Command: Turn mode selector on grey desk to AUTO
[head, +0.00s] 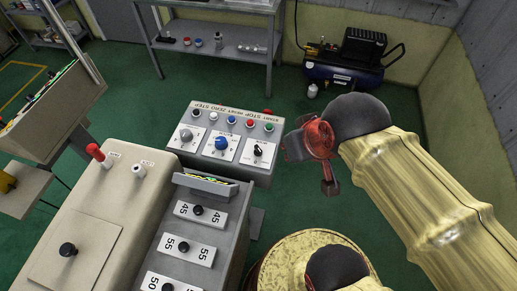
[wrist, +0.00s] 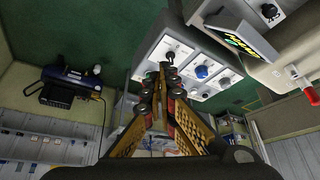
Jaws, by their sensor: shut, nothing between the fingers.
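The grey desk (head: 262,117) is a sloped control box in the middle of the head view. Its face carries a grey knob (head: 186,135), a blue knob (head: 221,143) and a black selector (head: 258,150), each on a white plate. The plate lettering is too small to read, so I cannot tell the selector's setting. In the wrist view the black selector (wrist: 170,56) is just beyond the fingertips of my gripper (wrist: 163,70). The fingers are shut and empty. I cannot tell whether they touch it. In the head view my gripper is right of the desk.
Coloured buttons (head: 250,123) line the desk's upper edge. A large beige machine (head: 120,205) with a red-handled lever (head: 97,153) and numbered plates (head: 187,249) stands at front left. A metal shelf (head: 213,46) and an air compressor (head: 346,70) are behind. Green floor is clear between.

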